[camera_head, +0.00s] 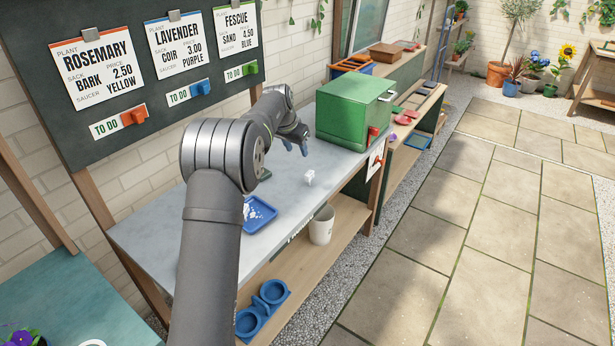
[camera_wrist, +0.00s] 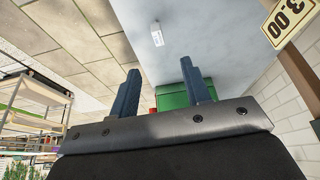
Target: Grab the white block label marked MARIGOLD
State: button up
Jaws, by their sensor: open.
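A small white block (camera_head: 309,177) stands alone on the grey tabletop (camera_head: 190,225), below and right of my gripper (camera_head: 296,148) in the head view. In the wrist view the white block (camera_wrist: 157,36) lies beyond the fingertips, near the top; faint marks show on it, too small to read. My gripper (camera_wrist: 163,80) is open and empty, its two blue fingers apart. More small white pieces lie in a blue tray (camera_head: 263,213), partly hidden by my arm; no MARIGOLD lettering can be read.
A green box (camera_head: 351,108) stands close behind and right of my gripper; it also shows in the wrist view (camera_wrist: 172,97). A dark board (camera_head: 110,85) with plant cards rises behind the table. A white bucket (camera_head: 321,226) sits on the lower shelf. The tabletop around the block is clear.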

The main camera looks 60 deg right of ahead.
send_near(308, 174)
jog(key=x, duration=0.5)
jog(key=shift+w+f, duration=0.25)
jog(key=shift+w, duration=0.05)
jog(key=shift+s+x, duration=0.15)
jog(key=shift+x, duration=1.2)
jog(key=shift+s+x, duration=0.15)
jog(key=shift+x, duration=1.15)
jog(key=shift+d, duration=0.15)
jog(key=shift+r, duration=0.1)
grip_shut()
